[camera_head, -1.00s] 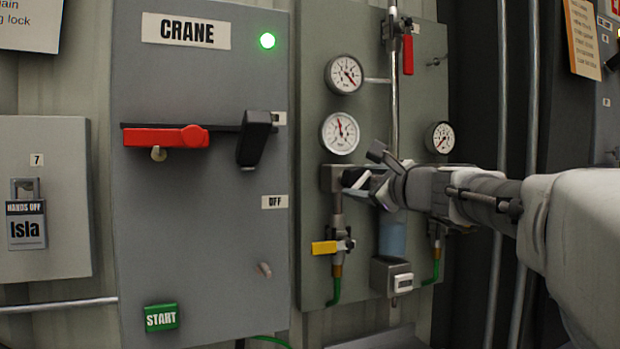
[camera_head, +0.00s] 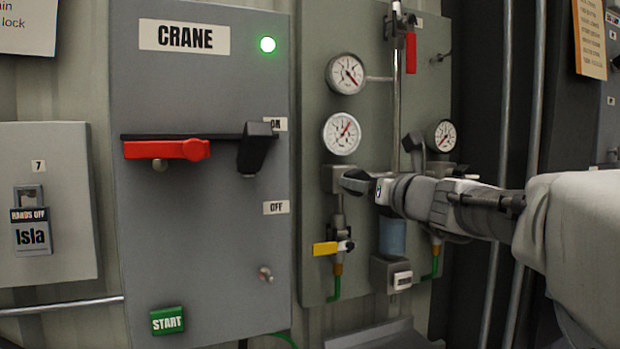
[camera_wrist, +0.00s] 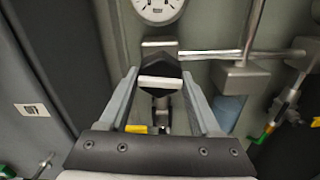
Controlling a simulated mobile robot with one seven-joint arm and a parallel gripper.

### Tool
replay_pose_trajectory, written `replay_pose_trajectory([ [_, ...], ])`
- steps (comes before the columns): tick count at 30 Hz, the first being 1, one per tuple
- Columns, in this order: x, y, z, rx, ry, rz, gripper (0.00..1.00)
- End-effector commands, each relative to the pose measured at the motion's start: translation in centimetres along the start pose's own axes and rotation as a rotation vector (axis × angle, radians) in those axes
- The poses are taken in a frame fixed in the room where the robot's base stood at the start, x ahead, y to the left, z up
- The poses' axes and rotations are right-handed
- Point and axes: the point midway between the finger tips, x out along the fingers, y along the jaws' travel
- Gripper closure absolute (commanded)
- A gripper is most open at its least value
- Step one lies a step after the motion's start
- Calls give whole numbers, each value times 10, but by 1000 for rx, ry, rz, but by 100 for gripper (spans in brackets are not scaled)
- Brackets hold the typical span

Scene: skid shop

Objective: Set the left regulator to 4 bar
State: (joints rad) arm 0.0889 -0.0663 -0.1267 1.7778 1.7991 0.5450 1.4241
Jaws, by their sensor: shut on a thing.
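The left regulator (camera_head: 333,178) is a grey block on the grey panel, below a round white gauge (camera_head: 342,133). That gauge's red needle points up and to the right; its numbers are too small to read. My gripper (camera_head: 357,183) reaches in from the right at the regulator's front. In the wrist view my gripper (camera_wrist: 161,84) has its two fingers on either side of the regulator's black knob (camera_wrist: 160,66), shut on it. A pale bar crosses the knob's face. The gauge's lower part also shows in the wrist view (camera_wrist: 160,8).
A yellow valve handle (camera_head: 325,248) is below the regulator, and a red handle (camera_head: 411,53) above. The crane cabinet (camera_head: 200,90) with its red lever (camera_head: 166,149) stands left.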

Motion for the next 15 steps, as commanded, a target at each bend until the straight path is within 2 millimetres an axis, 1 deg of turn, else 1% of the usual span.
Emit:
replay_pose_trajectory([
  [6,0,1,1,112,0,1,92],
  [15,0,0,0,179,1,0,92],
])
